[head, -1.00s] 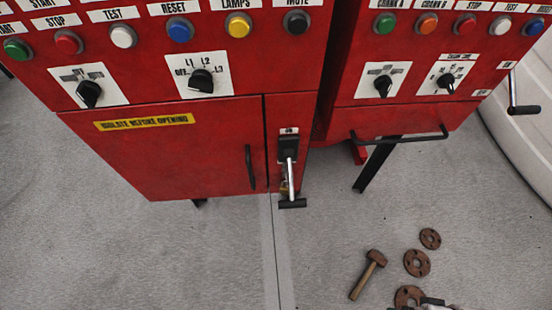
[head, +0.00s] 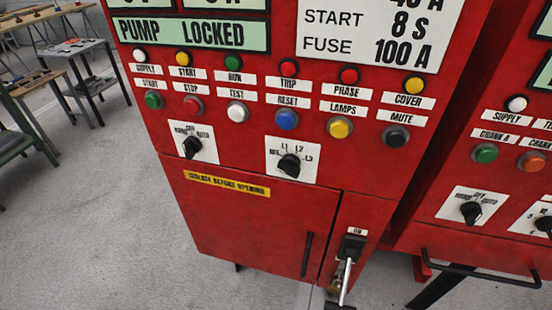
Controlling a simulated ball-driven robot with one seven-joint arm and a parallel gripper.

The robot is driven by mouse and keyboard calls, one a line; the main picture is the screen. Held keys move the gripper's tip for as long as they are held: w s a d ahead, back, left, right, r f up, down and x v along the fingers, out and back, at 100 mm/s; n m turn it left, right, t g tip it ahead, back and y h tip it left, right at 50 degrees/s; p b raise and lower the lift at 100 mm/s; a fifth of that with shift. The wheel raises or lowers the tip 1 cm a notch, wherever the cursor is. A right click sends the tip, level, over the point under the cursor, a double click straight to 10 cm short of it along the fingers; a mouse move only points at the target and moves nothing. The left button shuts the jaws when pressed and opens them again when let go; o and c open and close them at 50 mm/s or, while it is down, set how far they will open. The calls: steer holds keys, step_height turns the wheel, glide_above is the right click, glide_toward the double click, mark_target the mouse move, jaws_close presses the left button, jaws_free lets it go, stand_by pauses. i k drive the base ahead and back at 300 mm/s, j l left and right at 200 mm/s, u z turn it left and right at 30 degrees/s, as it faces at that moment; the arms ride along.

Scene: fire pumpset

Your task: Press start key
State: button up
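The start key is a round green button (head: 153,100) in the head view, at the left end of the lower button row on the red cabinet (head: 240,225). A white START label (head: 150,85) sits just above it. To its right are the red STOP button (head: 193,106) and the white TEST button (head: 236,115). A yellow lamp (head: 183,58) in the upper row has its own START label beneath it. Nothing covers the green button. My gripper is not in view.
A display (head: 190,33) reads PUMP LOCKED. Rotary switches (head: 191,146) sit below the buttons, and a lever handle (head: 347,270) projects at lower right. A second red cabinet (head: 470,150) stands to the right. Small tables (head: 75,55) stand at far left; the floor (head: 90,220) between is clear.

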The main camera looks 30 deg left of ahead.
mark_target(152, 101)
steer(key=u, duration=1.35)
